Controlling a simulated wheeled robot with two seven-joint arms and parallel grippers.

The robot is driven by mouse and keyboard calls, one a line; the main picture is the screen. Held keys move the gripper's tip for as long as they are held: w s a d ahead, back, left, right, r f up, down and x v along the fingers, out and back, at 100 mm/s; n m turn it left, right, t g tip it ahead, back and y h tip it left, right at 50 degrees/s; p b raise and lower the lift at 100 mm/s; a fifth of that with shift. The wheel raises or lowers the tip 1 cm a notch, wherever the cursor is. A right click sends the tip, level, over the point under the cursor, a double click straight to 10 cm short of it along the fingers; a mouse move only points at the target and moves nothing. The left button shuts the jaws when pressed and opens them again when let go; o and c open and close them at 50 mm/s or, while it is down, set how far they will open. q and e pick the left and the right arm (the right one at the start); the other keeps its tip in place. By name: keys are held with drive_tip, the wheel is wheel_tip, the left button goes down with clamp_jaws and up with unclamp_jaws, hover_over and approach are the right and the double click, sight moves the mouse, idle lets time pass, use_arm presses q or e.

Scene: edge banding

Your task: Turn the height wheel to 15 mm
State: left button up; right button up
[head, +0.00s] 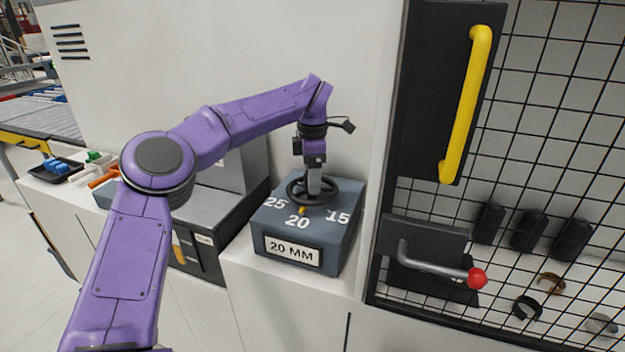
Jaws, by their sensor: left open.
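The black height wheel (328,196) lies flat on top of a blue-grey box (343,232). The box top carries the white numbers 25, 20 and 15 from left to right. A small yellow mark (303,210) at the wheel's front edge is by the 20. The sign (292,250) on the box front reads 20 MM. My left gripper (314,190) points straight down at the wheel's middle, its fingers open and inside or just above the rim. Whether they touch the wheel I cannot tell. My right gripper is not in view.
A black door with a yellow handle (465,105) and a wire mesh stand to the right. A grey lever with a red knob (477,278) sticks out right of the box. A dark case (190,228) stands left of the box. A white wall rises behind.

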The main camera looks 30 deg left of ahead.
use_arm(q)
drive_tip(key=shift+w+f, duration=0.2)
drive_tip(key=shift+f, duration=0.2)
drive_tip(key=shift+s+r, duration=0.2)
drive_tip(key=shift+s, duration=0.3)
drive_tip(key=shift+c, duration=0.7)
drive_tip(key=c, duration=0.9)
